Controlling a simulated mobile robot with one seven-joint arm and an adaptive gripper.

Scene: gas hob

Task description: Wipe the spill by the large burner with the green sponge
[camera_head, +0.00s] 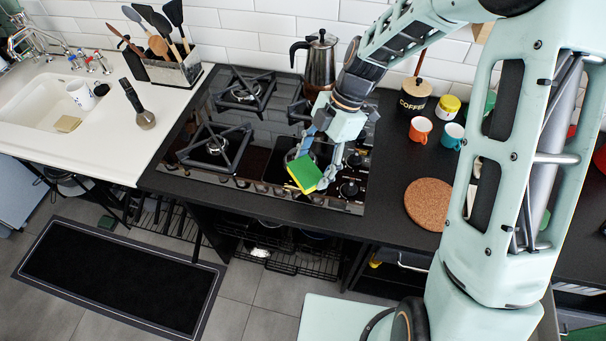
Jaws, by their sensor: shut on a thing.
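The green sponge (304,173), with a yellow layer along its edge, is held over the front right part of the gas hob (179,160). My gripper (316,168) is shut on it. I cannot tell whether the sponge touches the hob. A front left burner (215,147) and a back left burner (245,92) show under black grates. My gripper and arm hide much of the right burners. A dark brownish patch (252,162) lies right of the front left burner; I cannot tell if it is the spill.
A moka pot (320,62) stands at the back of the hob. To the right are a coffee canister (415,95), an orange mug (420,129), a teal mug (453,136) and a cork mat (428,203). A utensil holder (172,70) stands left. Knobs (349,189) line the hob's front right.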

